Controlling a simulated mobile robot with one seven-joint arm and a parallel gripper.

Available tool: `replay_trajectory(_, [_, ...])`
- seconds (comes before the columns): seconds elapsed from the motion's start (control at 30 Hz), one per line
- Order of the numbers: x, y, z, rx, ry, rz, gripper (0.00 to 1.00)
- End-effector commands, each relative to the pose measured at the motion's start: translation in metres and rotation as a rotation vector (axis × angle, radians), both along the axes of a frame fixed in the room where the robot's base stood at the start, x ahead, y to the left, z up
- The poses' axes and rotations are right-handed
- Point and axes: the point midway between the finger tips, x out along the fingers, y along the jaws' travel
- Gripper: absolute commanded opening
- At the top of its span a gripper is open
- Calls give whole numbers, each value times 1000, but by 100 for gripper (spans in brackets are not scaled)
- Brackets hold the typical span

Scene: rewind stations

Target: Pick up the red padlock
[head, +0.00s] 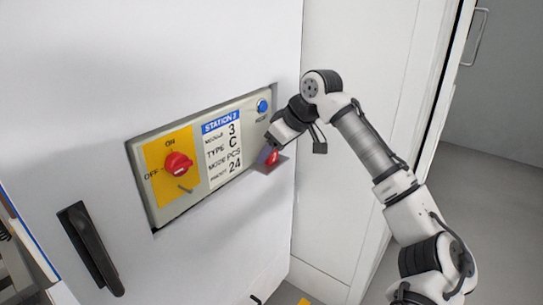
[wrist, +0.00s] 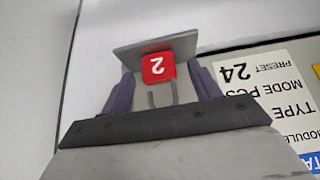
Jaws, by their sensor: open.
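The red padlock (head: 272,158) is at the lower right of the station panel, on a small grey shelf (head: 264,166). In the wrist view the padlock (wrist: 158,68) shows a white "2" upside down, and its grey shackle points toward my gripper. The shelf (wrist: 135,53) shows behind it. My gripper (wrist: 162,88) is open, with its two dark fingers on either side of the padlock's shackle side. I cannot tell whether either finger touches it. In the head view my gripper (head: 275,147) is right above the padlock and partly hides it.
The panel (head: 214,192) carries a red rotary switch (head: 178,164), a blue button (head: 263,106) and a label reading Station 2, type C, 24. A black door handle (head: 90,248) stands out at the lower left. A white wall (head: 345,60) is close on the right.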

Motion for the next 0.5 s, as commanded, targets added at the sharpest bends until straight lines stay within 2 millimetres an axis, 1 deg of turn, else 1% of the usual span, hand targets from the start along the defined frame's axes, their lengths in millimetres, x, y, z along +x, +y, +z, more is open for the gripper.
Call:
replay_trajectory(0.07, [0,0,0,0,0,0,60])
replay_trajectory(0.43, [0,0,0,0,0,0,12])
replay_trajectory(0.5, [0,0,1,0,0,0,12])
